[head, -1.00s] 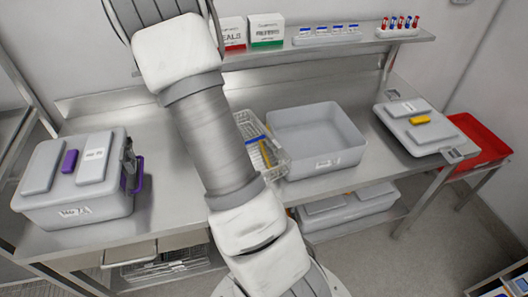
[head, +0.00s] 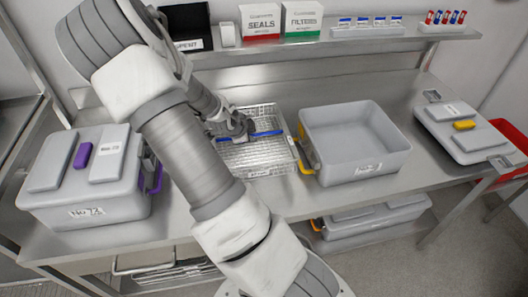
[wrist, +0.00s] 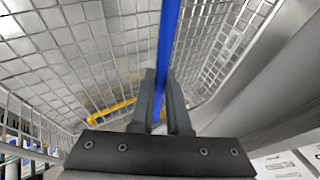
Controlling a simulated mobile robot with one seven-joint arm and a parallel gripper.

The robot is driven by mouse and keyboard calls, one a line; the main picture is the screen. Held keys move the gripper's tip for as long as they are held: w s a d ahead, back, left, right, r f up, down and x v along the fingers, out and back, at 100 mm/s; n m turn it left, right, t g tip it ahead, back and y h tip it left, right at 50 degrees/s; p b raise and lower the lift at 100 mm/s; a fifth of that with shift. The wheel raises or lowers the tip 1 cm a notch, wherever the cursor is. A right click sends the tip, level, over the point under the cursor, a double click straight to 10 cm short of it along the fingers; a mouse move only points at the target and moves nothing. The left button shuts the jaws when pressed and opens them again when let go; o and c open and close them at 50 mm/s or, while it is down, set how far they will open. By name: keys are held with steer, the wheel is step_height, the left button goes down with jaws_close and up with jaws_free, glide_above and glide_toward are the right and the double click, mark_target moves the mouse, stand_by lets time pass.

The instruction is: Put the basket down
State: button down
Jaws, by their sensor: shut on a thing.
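The wire mesh basket (head: 270,155) is in the middle of the head view, left of the open grey tub (head: 352,175). A blue bar (head: 268,133) runs across its top. My gripper (head: 247,135) is at the bar. In the wrist view, my gripper (wrist: 160,100) is shut on the blue bar (wrist: 168,40), with the mesh of the basket (wrist: 90,50) around it. My arm hides the basket's left part in the head view. I cannot tell whether its bottom touches the steel bench (head: 305,200).
A closed grey box with purple latches (head: 110,205) stands at the left. A grey lid with a yellow latch (head: 475,135) lies at the right. Cartons and small racks stand on the shelf (head: 400,38) behind. A grey box (head: 375,220) is below the bench.

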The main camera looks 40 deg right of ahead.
mark_target(248, 148)
step_height(248, 148, down, 6)
steer(key=shift+f+b, duration=0.1)
steer(key=shift+b, duration=0.3)
steer(key=c, duration=0.9)
jaws_free()
